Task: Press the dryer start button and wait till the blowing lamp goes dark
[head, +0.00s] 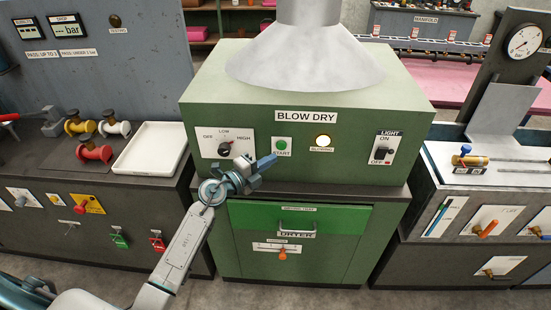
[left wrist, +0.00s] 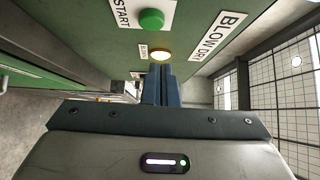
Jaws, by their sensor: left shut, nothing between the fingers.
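The green start button (head: 281,144) sits on a white START plate on the front of the green blow-dry box (head: 355,115). It also shows in the left wrist view (left wrist: 151,19). The blowing lamp (head: 323,142) to its right glows bright pale yellow, and it is lit in the left wrist view (left wrist: 160,54) too. My left gripper (head: 268,162) is shut and empty, with blue fingertips just below and left of the start button in the head view. In the left wrist view the fingers (left wrist: 158,84) appear apart from the button. My right gripper is not in view.
A knob marked OFF, LOW, HIGH (head: 225,148) is left of the button; a light switch (head: 382,153) is at the right. A metal hood (head: 305,55) stands on top. A dryer drawer handle (head: 298,226) is below.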

